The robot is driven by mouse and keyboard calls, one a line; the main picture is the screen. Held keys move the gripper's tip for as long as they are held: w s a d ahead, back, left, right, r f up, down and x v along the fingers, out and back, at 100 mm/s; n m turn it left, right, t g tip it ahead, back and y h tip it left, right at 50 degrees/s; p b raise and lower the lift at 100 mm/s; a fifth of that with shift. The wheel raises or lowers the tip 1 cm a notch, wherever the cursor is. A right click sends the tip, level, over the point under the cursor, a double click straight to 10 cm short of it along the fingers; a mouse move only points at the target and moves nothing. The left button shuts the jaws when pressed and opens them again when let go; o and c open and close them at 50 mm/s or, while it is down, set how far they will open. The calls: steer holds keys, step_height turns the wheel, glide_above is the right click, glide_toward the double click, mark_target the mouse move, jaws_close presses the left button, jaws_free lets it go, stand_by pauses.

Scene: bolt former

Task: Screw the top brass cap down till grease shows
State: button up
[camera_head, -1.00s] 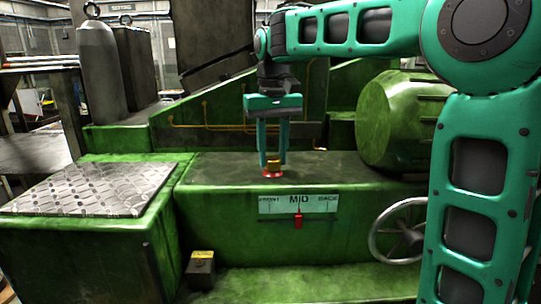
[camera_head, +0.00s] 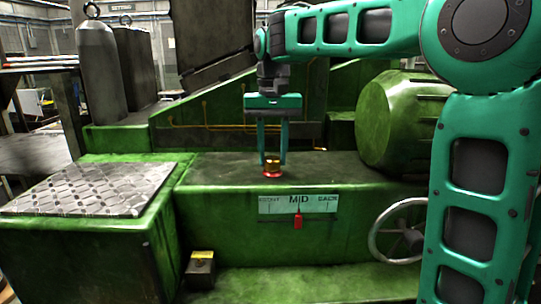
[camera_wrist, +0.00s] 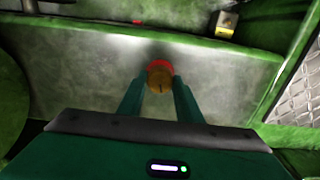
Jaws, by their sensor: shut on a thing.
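The brass cap (camera_head: 272,164) sits on a red ring (camera_head: 272,175) on the flat top of the green machine. My gripper (camera_head: 273,161) points straight down with its two teal fingers on either side of the cap, shut on it. In the wrist view the cap (camera_wrist: 160,80) is between the fingertips, with a short dark mark on its top and the red ring (camera_wrist: 158,65) showing beyond it. I see no grease that I can make out.
A plate marked front, MID and back (camera_head: 299,204) with a red pointer (camera_head: 298,221) is on the machine's front face. A handwheel (camera_head: 400,231) and a large green drum (camera_head: 402,122) are at right. A small box (camera_head: 200,268) is low in front. A treadplate cover (camera_head: 90,190) is at left.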

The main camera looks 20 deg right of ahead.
mark_target(272, 158)
steer(key=o, duration=1)
steer(key=shift+o, duration=0.2)
step_height(272, 158, up, 11)
steer(key=shift+w, duration=0.15)
steer(key=shift+f, duration=0.1)
stand_by(0.3)
